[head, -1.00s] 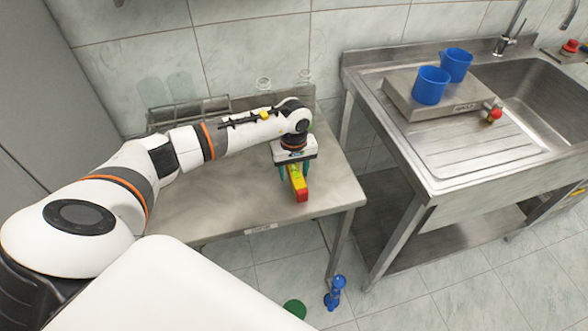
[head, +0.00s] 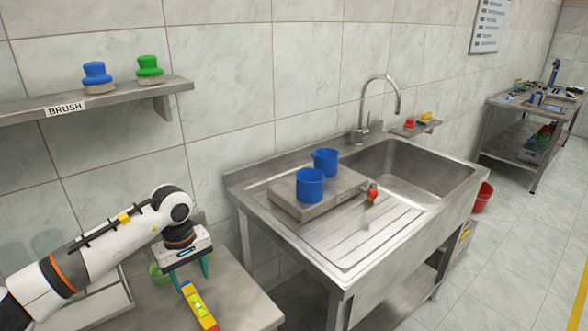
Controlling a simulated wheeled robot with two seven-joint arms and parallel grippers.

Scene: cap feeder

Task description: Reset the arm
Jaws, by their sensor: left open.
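My left arm comes in from the left in the head view. Its gripper (head: 190,279) points down over the small steel table (head: 245,298) at the lower left. The teal fingers are apart, so it is open. A yellow and red bar-shaped object (head: 198,306) lies just below the fingers. I cannot tell whether the fingers touch it. My right gripper is not in view.
A steel sink (head: 345,262) stands right of the table, with two blue mugs (head: 309,186) on a raised steel box. A wall shelf (head: 120,98) holds a blue brush (head: 97,75) and a green brush (head: 149,68). A red bucket (head: 483,197) stands beyond the sink.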

